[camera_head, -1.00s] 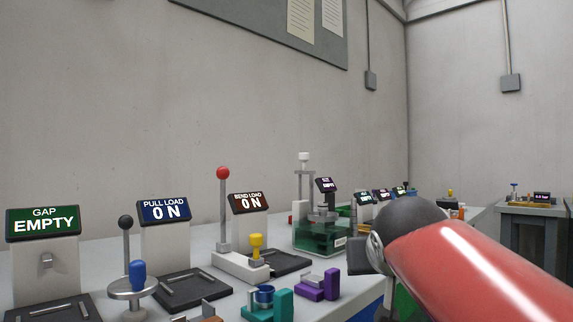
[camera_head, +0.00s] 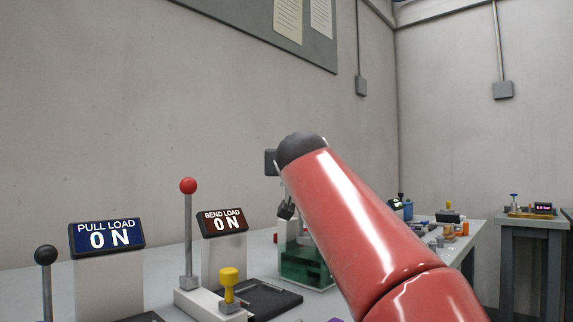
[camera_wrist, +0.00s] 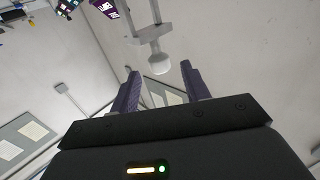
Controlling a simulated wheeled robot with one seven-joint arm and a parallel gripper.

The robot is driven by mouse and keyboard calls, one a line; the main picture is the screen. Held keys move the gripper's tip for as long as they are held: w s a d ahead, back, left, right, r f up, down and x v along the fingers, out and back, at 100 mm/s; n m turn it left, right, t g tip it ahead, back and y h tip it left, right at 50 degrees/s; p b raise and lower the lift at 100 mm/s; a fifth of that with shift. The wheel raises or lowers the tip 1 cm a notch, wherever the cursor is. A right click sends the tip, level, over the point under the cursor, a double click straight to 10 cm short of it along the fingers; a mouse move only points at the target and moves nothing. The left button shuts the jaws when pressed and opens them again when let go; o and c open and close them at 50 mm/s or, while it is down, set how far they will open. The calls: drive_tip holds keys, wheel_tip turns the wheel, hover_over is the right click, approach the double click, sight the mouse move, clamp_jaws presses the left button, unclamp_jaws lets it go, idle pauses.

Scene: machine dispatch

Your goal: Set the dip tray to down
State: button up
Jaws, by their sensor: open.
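The dip station with its green tank (camera_head: 303,264) stands on the bench in the head view, partly behind my red arm. Its upper part is mostly hidden there. In the wrist view, which is strongly tilted, a pale round knob (camera_wrist: 159,64) on a light bracket and post lies just beyond my fingertips, about midway between them. My gripper (camera_wrist: 160,72) is open, with its two dark purple fingers apart and nothing held. In the head view my gripper (camera_head: 286,209) appears small and dark above the tank, mostly covered by my arm.
Left of the tank stand a red-knobbed lever (camera_head: 188,235), a yellow knob (camera_head: 229,276) and the bend load display (camera_head: 224,222). The pull load display (camera_head: 107,237) is farther left. Small items crowd the bench to the right. A separate table (camera_head: 530,222) stands far right.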

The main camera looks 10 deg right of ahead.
drive_tip(key=w, duration=0.1)
drive_tip(key=w+p, duration=0.1)
drive_tip(key=w, duration=0.1)
drive_tip(key=w+d, duration=0.1)
drive_tip(key=w, duration=0.1)
clamp_jaws()
